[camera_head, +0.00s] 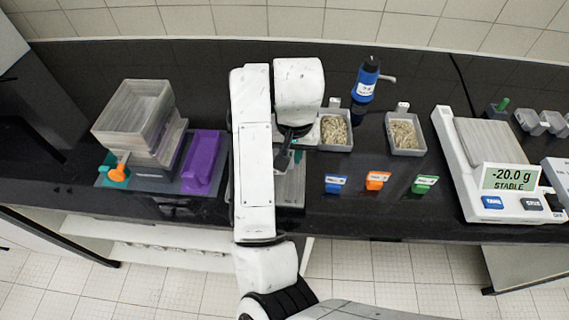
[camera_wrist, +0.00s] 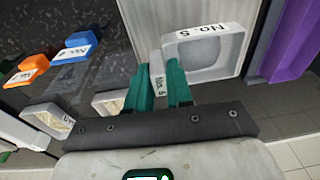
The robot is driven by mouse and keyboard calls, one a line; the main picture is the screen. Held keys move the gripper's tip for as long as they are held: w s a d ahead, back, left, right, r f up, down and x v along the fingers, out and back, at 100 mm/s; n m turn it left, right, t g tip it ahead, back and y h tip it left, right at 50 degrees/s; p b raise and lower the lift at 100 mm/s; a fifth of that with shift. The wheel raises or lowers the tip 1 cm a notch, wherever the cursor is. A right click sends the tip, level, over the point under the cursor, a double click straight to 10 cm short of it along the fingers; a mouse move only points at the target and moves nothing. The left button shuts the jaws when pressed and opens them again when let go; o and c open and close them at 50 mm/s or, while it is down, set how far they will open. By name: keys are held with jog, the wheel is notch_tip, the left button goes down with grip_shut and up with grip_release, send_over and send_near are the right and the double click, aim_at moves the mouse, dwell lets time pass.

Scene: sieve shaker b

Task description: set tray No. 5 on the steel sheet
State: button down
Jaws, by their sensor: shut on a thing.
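Tray No. 5 (camera_wrist: 240,57) is a small pale tray with a grey, apparently empty inside and "No. 5" on its rim, seen in the wrist view. The brushed steel sheet (camera_wrist: 150,15) lies beyond the tray in that view. In the head view the sheet (camera_head: 291,195) shows beside my arm on the black bench. My arm hides most of my gripper (camera_head: 297,142) and the held tray there. I cannot tell whether the tray touches the sheet.
Two filled trays, one near (camera_head: 348,146) and one further right (camera_head: 391,146), stand right of my gripper. Blue (camera_head: 335,184), orange (camera_head: 377,181) and green (camera_head: 424,184) tags lie in front. A purple block (camera_head: 203,160) and stacked sieves (camera_head: 133,108) are left; a scale (camera_head: 460,190) is right.

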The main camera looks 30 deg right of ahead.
jog(key=shift+w+a+f, duration=0.15)
jog(key=shift+w+f, duration=0.25)
jog(key=shift+f, duration=0.05)
jog(key=shift+w+a+f+p, duration=0.1)
jog(key=shift+w+f+p, duration=0.25)
jog(key=shift+f, duration=0.1)
jog(key=shift+w+f+p, duration=0.1)
jog(key=shift+f+p, duration=0.3)
jog(key=shift+f, duration=1.25)
jog(key=shift+f, duration=0.2)
jog(key=c, duration=1)
grip_release()
jog(key=shift+r, duration=0.1)
jog(key=r, duration=0.4)
jog(key=s+r, duration=0.1)
jog(key=r, duration=0.7)
jog(key=shift+s+a, duration=0.25)
